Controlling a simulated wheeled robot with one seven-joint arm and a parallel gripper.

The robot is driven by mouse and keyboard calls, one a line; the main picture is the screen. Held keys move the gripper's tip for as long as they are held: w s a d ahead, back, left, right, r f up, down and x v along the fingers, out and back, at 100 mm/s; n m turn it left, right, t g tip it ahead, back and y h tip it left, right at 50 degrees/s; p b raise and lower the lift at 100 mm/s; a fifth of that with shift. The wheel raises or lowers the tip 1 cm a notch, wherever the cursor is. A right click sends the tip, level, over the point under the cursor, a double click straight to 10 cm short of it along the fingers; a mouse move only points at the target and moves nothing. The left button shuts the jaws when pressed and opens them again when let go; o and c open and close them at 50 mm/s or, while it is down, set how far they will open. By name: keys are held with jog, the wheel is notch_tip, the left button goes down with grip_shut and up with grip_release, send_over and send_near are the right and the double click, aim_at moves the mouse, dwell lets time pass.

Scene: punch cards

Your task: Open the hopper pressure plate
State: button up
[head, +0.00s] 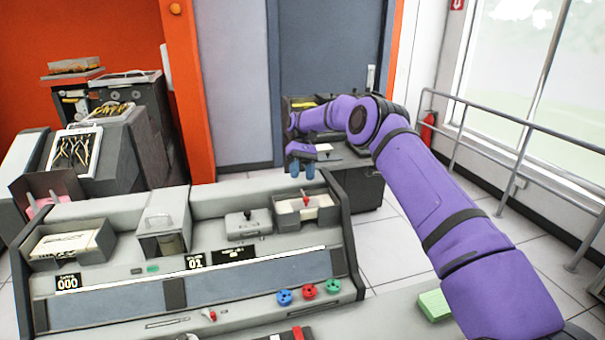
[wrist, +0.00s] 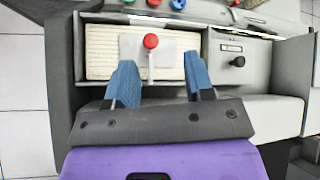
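The hopper (head: 325,212) is the card tray at the right end of the grey console. In the wrist view the hopper (wrist: 88,50) holds a stack of cream cards (wrist: 104,52). The pressure plate (wrist: 133,48) is a pale plate with a red-knobbed handle (wrist: 150,41), lying against the cards. The knob also shows in the head view (head: 306,200). My gripper (head: 302,169) is above the hopper, pointing down. In the wrist view its blue fingers (wrist: 160,60) are wide apart, one to each side of the handle. Nothing is between them; contact cannot be told.
Beside the hopper is a compartment with a black knob (wrist: 238,62). A clear-lidded card bin (head: 165,222) and another card tray (head: 68,245) stand further left. Blue, red and green knobs (head: 309,291) line the console front. A second machine (head: 350,170) stands behind.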

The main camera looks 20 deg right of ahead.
aim_at(307, 199)
jog(key=shift+s, duration=0.1)
jog(key=shift+s+t, duration=0.65)
jog(key=shift+t, duration=0.45)
jog(key=s+t, duration=0.1)
jog(key=f+t, duration=0.1)
jog(key=t, duration=0.1)
jog(key=s+t, duration=0.1)
jog(key=t, duration=0.1)
jog(key=shift+s+f+n, duration=0.3)
jog(key=shift+f, duration=0.05)
jog(key=s+f+t, duration=0.1)
jog(key=t, duration=0.1)
jog(key=shift+f+t, duration=0.2)
jog(key=shift+t, duration=0.2)
jog(key=shift+s+f+n+t, duration=0.15)
jog(key=shift+s+f+t, duration=0.15)
jog(key=shift+f+t, duration=0.45)
jog(key=shift+s+f+n+t, duration=0.15)
jog(key=shift+s+f+t, duration=0.15)
jog(key=shift+t, duration=0.75)
jog(key=s+d+r, duration=0.1)
jog(key=s+r, duration=0.8)
jog(key=r, duration=0.3)
jog(key=s+d+r+m+h, duration=0.1)
jog(key=s+d+r, duration=0.1)
jog(key=s+r, duration=0.7)
notch_tip(307, 199, up, 4)
jog(key=shift+r+t+h, duration=0.1)
jog(key=shift+t+h, duration=0.2)
